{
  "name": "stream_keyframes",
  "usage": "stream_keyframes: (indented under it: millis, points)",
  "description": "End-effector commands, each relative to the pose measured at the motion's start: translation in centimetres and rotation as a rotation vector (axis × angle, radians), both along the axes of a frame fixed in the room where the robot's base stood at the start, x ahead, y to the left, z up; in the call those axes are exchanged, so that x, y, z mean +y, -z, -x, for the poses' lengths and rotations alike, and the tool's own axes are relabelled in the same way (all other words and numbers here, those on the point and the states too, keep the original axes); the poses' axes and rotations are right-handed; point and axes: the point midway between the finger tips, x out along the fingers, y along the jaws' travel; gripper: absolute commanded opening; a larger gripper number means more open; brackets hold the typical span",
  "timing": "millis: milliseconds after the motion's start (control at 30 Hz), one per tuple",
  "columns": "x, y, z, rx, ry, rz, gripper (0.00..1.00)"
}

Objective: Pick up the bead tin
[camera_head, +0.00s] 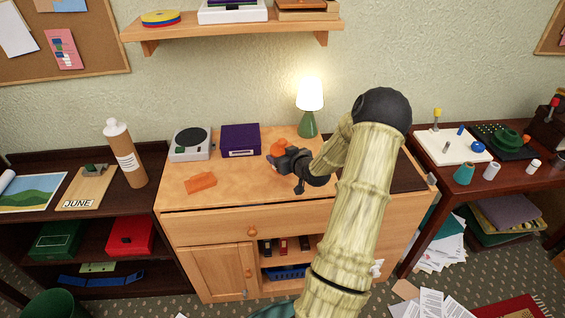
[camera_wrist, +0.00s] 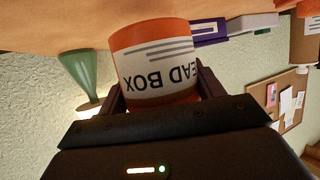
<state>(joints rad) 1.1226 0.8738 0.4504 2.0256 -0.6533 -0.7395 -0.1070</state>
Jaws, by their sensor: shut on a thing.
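The bead tin (camera_wrist: 152,50) is an orange cylinder with a white label whose visible letters read "EAD BOX", upside down in the wrist view. My gripper (camera_wrist: 161,88) is shut on it, with one dark finger on each side of the tin. In the head view the tin (camera_head: 278,146) shows as a small orange patch, partly hidden by my gripper (camera_head: 275,157) over the wooden cabinet top (camera_head: 235,190). I cannot tell whether the tin still touches the cabinet top.
A purple box (camera_head: 240,140) and a grey device with a black disc (camera_head: 191,143) stand left of the tin. A lit green lamp (camera_head: 309,122) stands behind. A shelf (camera_head: 235,32) hangs above.

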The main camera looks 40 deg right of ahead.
Motion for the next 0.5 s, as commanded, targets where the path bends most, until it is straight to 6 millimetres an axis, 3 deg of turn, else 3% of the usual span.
stream_keyframes:
  millis: [33, 233, 500]
  points:
    - [-0.1, -1.4, -0.1, -0.005, 0.000, 0.007, 0.35]
    - [-0.1, -5.1, 0.0, -0.004, 0.000, 0.005, 0.35]
    - [0.0, -6.8, 0.0, -0.003, 0.001, 0.001, 0.35]
